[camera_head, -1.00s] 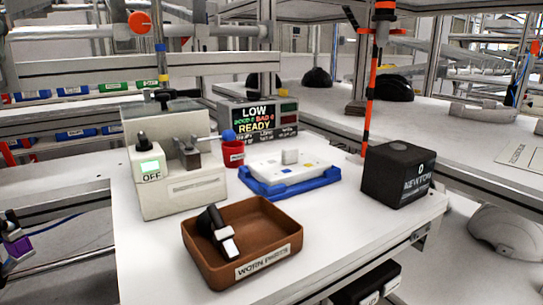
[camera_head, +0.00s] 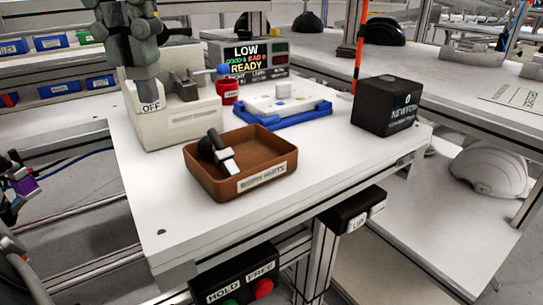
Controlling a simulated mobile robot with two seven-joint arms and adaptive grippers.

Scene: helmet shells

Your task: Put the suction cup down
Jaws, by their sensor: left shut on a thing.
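My left gripper (camera_head: 140,75) is grey and points down at the upper left. Its fingers are closed in front of the white unit (camera_head: 185,127) marked OFF. What they hold is hidden; whether they touch the unit I cannot tell. A black suction cup (camera_head: 209,146) with a white stem lies tilted in the brown tray (camera_head: 243,187), whose front label is blurred. My gripper is apart from this cup, up and to its left. I do not recognise my right gripper.
A blue tray (camera_head: 300,119) with a white block, a red cup (camera_head: 228,91) and a display (camera_head: 262,58) reading LOW and READY stand behind. A black NEWTON box (camera_head: 386,105) is at right. The table's front (camera_head: 200,228) is bare. HOLD and FREE buttons (camera_head: 240,285) hang below.

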